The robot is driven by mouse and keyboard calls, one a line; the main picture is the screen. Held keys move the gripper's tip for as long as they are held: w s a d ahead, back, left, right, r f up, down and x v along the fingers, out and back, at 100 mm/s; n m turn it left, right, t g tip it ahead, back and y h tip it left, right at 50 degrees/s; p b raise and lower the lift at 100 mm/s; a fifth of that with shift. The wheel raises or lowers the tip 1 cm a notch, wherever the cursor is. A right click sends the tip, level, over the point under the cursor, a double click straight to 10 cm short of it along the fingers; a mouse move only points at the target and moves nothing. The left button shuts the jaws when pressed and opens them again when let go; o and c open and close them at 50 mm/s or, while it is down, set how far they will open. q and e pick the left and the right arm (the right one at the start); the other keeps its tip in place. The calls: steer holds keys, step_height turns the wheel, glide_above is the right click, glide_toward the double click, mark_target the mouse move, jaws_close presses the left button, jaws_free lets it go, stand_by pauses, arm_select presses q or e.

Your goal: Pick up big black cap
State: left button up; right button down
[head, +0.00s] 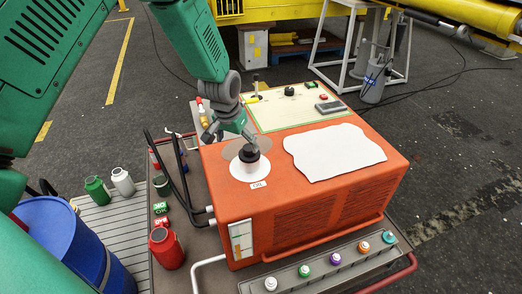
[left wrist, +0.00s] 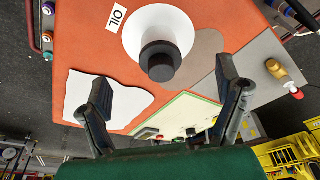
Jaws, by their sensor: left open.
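The big black cap (head: 249,153) stands upright on a white disc (head: 240,171) on top of the orange machine (head: 230,200), beside the OIL label (head: 259,185). The cap also shows in the left wrist view (left wrist: 161,61), near the top centre. My left gripper (head: 238,135) is just behind and above the cap in the head view. In the left wrist view its two fingers (left wrist: 165,92) are spread wide and empty, with the cap beyond and between them, apart from both. My right gripper is not in view.
A white irregular sheet (head: 333,150) lies on the machine top, right of the cap. A control panel (head: 290,108) with knobs is behind. Black hoses (head: 176,165) rise at the left side. Several small coloured caps sit on a front rail (head: 322,268). A blue barrel (head: 65,240) stands lower left.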

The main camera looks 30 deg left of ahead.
mark_target(250, 152)
arm_select(q)
step_height(250, 152, up, 4)
steer(key=w, duration=0.3)
steer(key=x, duration=0.7)
steer(key=shift+w+f, duration=0.2)
steer(key=shift+f, duration=0.1)
steer(key=shift+x, duration=3.15)
steer(key=shift+d+r, duration=0.1)
steer(key=shift+d, duration=0.05)
steer(key=c, duration=1.4)
